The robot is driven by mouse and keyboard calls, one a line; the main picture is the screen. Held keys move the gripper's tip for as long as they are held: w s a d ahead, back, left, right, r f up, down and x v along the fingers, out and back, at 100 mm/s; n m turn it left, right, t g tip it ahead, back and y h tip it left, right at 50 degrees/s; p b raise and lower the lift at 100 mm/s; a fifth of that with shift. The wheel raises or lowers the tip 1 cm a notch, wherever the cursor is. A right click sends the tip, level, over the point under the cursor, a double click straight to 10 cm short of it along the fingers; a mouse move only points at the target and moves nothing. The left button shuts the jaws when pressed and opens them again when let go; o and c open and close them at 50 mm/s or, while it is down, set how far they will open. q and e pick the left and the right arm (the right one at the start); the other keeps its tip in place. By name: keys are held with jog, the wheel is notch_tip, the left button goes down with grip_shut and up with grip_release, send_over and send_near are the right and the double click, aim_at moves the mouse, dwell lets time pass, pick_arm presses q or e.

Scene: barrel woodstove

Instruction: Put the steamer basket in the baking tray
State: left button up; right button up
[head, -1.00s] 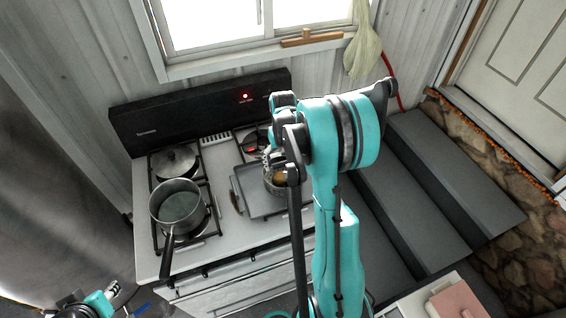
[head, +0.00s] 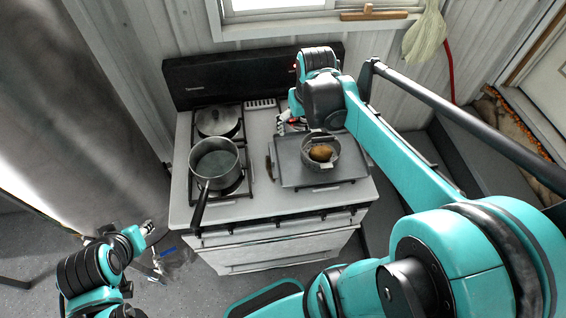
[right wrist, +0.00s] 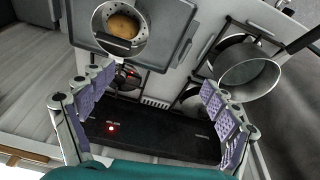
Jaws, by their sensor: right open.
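The steamer basket (head: 334,167), a round metal bowl with small holes and a brown, round item inside, sits upright on the baking tray (head: 288,172). The tray is flat and grey and lies on the right side of the stove top. In the right wrist view the basket (right wrist: 138,47) rests within the outline of the tray (right wrist: 85,24). My right gripper (head: 284,121) is behind the tray, apart from the basket; its open, empty fingers (right wrist: 152,100) show in the right wrist view. My left gripper (head: 149,229) is low at the left, away from the stove; its fingers are too small to read.
A saucepan (head: 215,165) stands on the front left burner, its handle over the stove's front edge. A lidded pot (head: 217,121) is behind it. The black stove backguard (head: 230,76) rises close behind my right gripper. Floor shows in front of the stove.

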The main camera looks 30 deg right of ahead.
jog(key=s+a+f+n+t, duration=0.1)
jog(key=s+a+t, duration=0.3)
jog(key=s+a, duration=0.5)
jog(key=a+n, duration=0.1)
jog(key=a, duration=0.2)
jog(key=shift+s+f+t+y, duration=0.3)
jog(key=shift+f+y, duration=0.05)
jog(key=shift+y, duration=0.05)
jog(key=shift+f, duration=0.1)
notch_tip(320, 180, down, 17)
jog(key=b, duration=1.7)
